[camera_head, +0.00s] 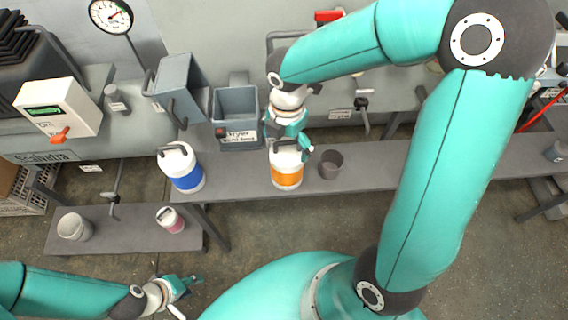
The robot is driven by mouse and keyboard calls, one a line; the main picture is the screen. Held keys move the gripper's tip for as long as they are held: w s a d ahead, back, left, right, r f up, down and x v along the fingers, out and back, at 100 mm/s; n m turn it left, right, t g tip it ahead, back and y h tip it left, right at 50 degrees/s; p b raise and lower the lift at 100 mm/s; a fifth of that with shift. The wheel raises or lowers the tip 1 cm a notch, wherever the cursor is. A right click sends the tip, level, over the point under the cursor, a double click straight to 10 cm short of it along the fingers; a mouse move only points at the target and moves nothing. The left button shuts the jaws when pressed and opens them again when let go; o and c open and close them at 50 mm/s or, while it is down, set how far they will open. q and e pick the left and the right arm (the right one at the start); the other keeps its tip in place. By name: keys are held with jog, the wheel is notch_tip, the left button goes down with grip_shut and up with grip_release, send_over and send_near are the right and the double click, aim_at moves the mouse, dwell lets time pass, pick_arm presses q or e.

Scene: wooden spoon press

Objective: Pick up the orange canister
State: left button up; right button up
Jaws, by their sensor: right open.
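The orange canister (286,177) is white with an orange band and stands upright on the grey bench, near the middle of the picture. My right gripper (289,152) is right over its top, with its fingers around the lid and handle area. It is open; whether the fingers touch the canister cannot be told, as they hide part of its top. My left gripper (182,292) is low at the bottom left, far from the canister, with its fingers apart and nothing between them.
A blue-banded white canister (184,170) stands left of the orange one, and a dark grey cup (330,163) close on its right. A grey dryer bin (237,110) is behind. A small pink-labelled canister (170,219) and a pale cup (74,228) stand on the lower bench (130,232).

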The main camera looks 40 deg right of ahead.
aim_at(287, 149)
notch_tip(287, 149, down, 4)
jog(key=shift+r, duration=0.25)
jog(key=c, duration=1.3)
jog(key=shift+c, duration=1.3)
jog(key=shift+r, duration=0.2)
